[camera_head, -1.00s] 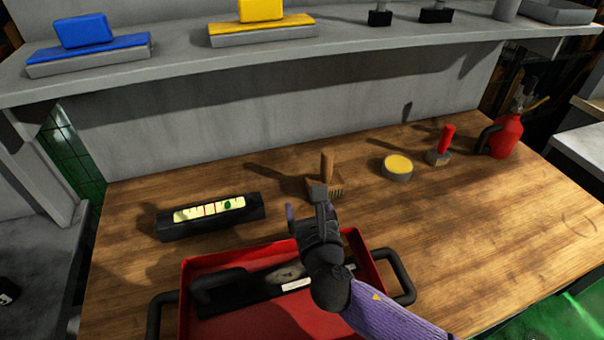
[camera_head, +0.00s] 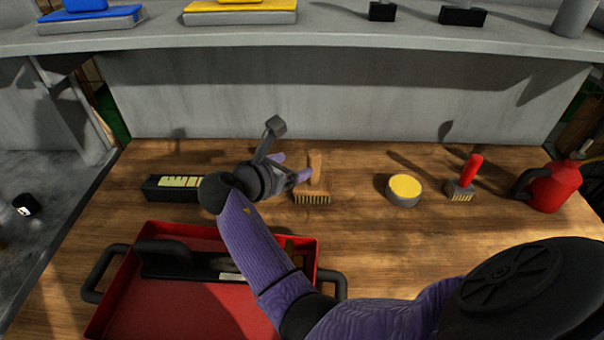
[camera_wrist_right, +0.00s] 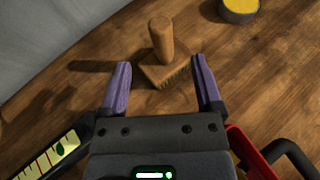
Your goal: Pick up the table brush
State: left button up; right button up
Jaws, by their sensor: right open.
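A wooden table brush (camera_head: 315,180) stands on the table with its handle up and pale bristles along its base. It also shows in the right wrist view (camera_wrist_right: 164,52), framed between and beyond my fingertips. My right gripper (camera_head: 291,167) is open and empty, just left of the brush handle in the head view. Its two purple fingers (camera_wrist_right: 162,68) are spread in the wrist view, and no contact with the brush shows. A second brush with a red handle (camera_head: 468,178) stands farther right. My left gripper is not in view.
A yellow-topped round tin (camera_head: 404,190) stands right of the wooden brush, and a red can (camera_head: 553,186) at far right. A black level-like block (camera_head: 163,190) lies left. A red tray (camera_head: 125,300) with black handles sits in front, partly under my right arm. A grey shelf (camera_head: 330,40) runs behind.

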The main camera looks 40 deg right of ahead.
aim_at(318, 154)
jog(key=b+x, duration=0.4)
jog(key=x, duration=0.5)
jog(key=shift+d+f, duration=0.1)
jog(key=shift+d, duration=0.25)
jog(key=shift+w+d, duration=0.15)
jog(key=shift+c, duration=0.6)
grip_shut()
